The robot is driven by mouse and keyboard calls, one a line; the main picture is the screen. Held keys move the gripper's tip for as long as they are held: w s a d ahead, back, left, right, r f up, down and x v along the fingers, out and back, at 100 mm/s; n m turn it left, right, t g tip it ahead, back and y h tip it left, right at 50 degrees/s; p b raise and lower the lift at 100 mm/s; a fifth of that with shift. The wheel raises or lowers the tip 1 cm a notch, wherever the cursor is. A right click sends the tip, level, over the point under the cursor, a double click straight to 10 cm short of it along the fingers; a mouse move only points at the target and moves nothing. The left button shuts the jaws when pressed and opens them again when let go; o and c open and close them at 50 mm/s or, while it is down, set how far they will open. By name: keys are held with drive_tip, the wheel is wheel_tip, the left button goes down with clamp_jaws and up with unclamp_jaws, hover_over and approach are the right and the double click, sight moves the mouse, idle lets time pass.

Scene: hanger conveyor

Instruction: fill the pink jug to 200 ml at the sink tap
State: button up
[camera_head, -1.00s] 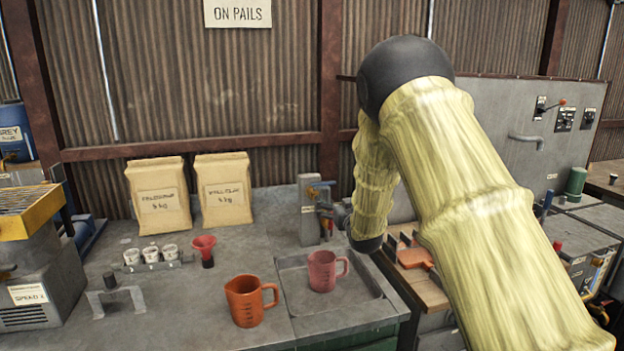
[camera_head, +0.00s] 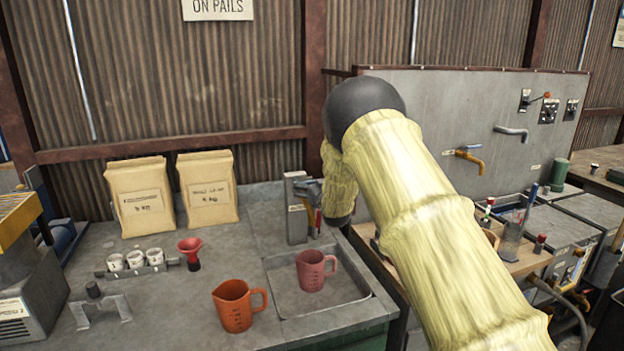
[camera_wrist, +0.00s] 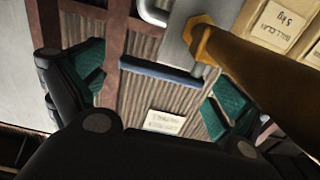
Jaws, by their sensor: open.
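The pink jug (camera_head: 312,272) stands upright in the shallow sink basin (camera_head: 345,308). I cannot see its water level. The sink tap (camera_head: 297,208), a grey post with a blue lever, stands behind the basin, partly covered by my arm. In the wrist view, the tap's blue lever bar (camera_wrist: 160,72) lies across the gap between my fingers, and a large orange-brown spout (camera_wrist: 260,75) crosses the upper right. My gripper (camera_wrist: 152,88) is open, with green pads on both sides of the bar. I cannot tell whether either pad touches it. In the head view my arm hides the gripper.
An orange jug (camera_head: 236,306) stands on the bench just left of the basin. A red funnel (camera_head: 190,250), several small white cups (camera_head: 136,260) and two paper sacks (camera_head: 140,198) are further left. A wall panel (camera_head: 430,110) with another tap (camera_head: 468,156) rises at right.

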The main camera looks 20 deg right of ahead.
drive_tip(key=shift+w+a+f, duration=0.1)
drive_tip(key=shift+w+a, duration=0.05)
drive_tip(key=shift+w, duration=0.7)
